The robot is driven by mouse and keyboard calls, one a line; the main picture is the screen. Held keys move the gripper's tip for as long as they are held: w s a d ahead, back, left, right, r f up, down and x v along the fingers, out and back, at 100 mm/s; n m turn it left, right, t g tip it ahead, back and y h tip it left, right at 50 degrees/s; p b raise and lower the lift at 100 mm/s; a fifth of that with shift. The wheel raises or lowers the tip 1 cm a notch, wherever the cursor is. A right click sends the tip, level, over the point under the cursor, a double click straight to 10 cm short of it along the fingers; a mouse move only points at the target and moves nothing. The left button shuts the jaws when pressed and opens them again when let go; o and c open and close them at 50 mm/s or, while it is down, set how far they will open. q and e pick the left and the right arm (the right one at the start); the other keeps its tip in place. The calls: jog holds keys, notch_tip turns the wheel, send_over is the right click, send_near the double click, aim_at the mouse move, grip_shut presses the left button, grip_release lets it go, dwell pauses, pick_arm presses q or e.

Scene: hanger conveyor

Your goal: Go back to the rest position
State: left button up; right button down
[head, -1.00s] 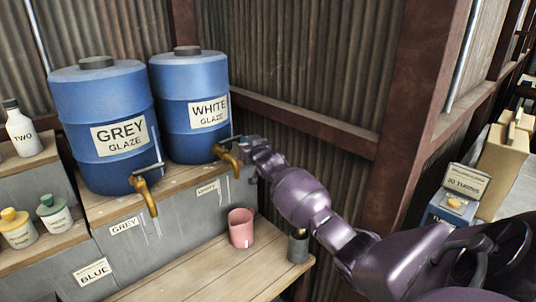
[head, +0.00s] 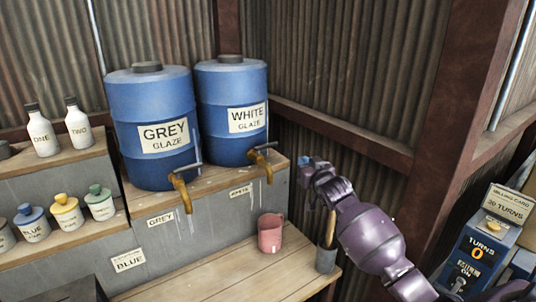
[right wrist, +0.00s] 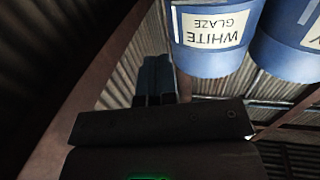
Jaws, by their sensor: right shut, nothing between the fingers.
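My right gripper (head: 308,165) is at the end of the purple arm, in the air to the right of the white glaze drum (head: 232,112). It is apart from the drum and its brass tap (head: 264,160). In the right wrist view its two dark fingers (right wrist: 156,75) are together with nothing between them. The white glaze drum also shows upside down there (right wrist: 212,38). My left gripper is in neither view.
The grey glaze drum (head: 150,115) stands beside the white one. A pink cup (head: 270,233) and a grey pot with a brush (head: 326,258) stand on the bench (head: 230,275). A turns counter box (head: 480,250) stands at the right. Bottles and jars line the left shelves.

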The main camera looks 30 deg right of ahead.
jog(key=s+a+f+n+g+y, duration=0.25)
jog(key=s+a+f+n, duration=0.25)
jog(key=s+a+f, duration=0.85)
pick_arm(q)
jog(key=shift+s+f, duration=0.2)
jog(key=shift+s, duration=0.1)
pick_arm(e)
jog(key=s+a+f+m+g, duration=0.1)
jog(key=s+a+f, duration=0.3)
jog(key=s+f, duration=0.3)
jog(key=s+a+f+g, duration=0.2)
jog(key=s+a+f, duration=0.2)
jog(key=s+f, duration=0.3)
jog(key=s, duration=0.4)
jog(key=shift+s+a+m+y, duration=0.2)
jog(key=shift+a+m+y, duration=0.15)
jog(key=shift+a+m, duration=0.05)
jog(key=shift+f, duration=0.1)
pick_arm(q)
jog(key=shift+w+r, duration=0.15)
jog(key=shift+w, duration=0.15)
